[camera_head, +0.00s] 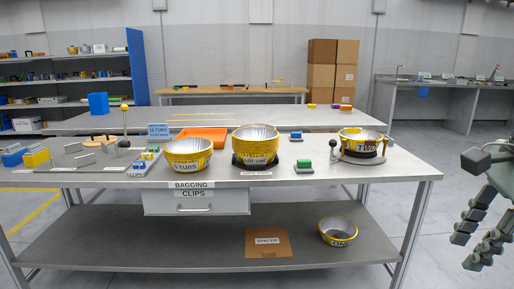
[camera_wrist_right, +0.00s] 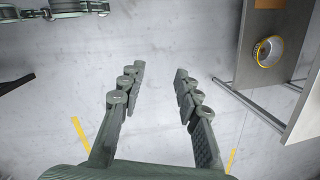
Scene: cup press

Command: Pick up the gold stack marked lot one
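A gold bowl marked ONE (camera_head: 338,232) sits alone on the lower shelf, and a gold bowl shows there in the right wrist view (camera_wrist_right: 268,51). A gold bowl marked TWO (camera_head: 360,143) stands in a holder at the bench's right. My right gripper (camera_head: 467,250) is open and empty, right of the bench and apart from it; its spread fingers show in the right wrist view (camera_wrist_right: 160,70). Dark jointed parts, perhaps my left gripper, show at that view's upper left.
Another gold stack (camera_head: 187,153) stands left of the middle one. A green-topped block (camera_head: 304,166) and a dark-knobbed lever (camera_head: 333,145) are between the middle stack and the TWO bowl. A SPACER card (camera_head: 268,242) lies on the lower shelf. Floor right of the bench is clear.

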